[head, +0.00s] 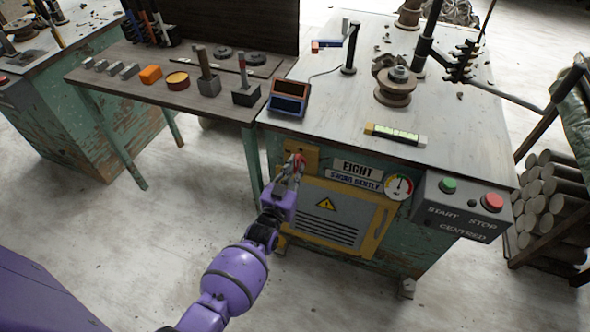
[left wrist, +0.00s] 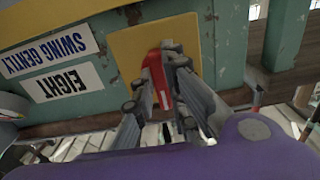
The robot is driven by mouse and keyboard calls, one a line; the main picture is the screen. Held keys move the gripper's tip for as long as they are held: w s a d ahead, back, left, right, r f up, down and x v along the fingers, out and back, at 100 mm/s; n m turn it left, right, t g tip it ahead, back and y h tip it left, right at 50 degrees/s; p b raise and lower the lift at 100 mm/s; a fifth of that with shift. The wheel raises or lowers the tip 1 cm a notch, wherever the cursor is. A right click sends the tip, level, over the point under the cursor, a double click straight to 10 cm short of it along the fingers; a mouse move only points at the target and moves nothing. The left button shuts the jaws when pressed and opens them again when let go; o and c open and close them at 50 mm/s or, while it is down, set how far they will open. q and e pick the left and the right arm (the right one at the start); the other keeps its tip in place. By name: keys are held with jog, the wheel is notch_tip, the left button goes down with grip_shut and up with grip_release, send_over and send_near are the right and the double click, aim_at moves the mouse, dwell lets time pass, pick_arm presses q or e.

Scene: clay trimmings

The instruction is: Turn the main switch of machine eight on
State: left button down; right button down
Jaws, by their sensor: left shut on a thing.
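Machine eight (head: 393,238) is a green, worn cabinet with an "EIGHT" label (head: 357,168) on its front. The label shows upside down in the left wrist view (left wrist: 68,83). At the front's upper left is a yellow plate (head: 311,155) with the red main switch handle (head: 299,160). In the left wrist view the red handle (left wrist: 158,82) stands in front of the yellow plate (left wrist: 128,48). My left gripper (head: 291,172) is shut on the handle, its fingers on either side of it (left wrist: 160,72). Fingers hide part of the handle. My right gripper is out of view.
A start/stop box (head: 462,207) with green and red buttons juts out at the cabinet's right. Below the plate is a yellow-framed panel (head: 377,232). A wooden side table (head: 190,98) adjoins on the left. Stacked clay-coloured cylinders (head: 548,200) stand at right. The floor in front is clear.

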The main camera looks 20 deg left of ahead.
pick_arm(q)
jog(key=shift+f, duration=0.1)
jog(key=c, duration=1.8)
grip_release()
jog(key=shift+o, duration=0.2)
jog(key=shift+s, duration=0.1)
jog(key=s, duration=1.2)
jog(key=shift+a, duration=0.15)
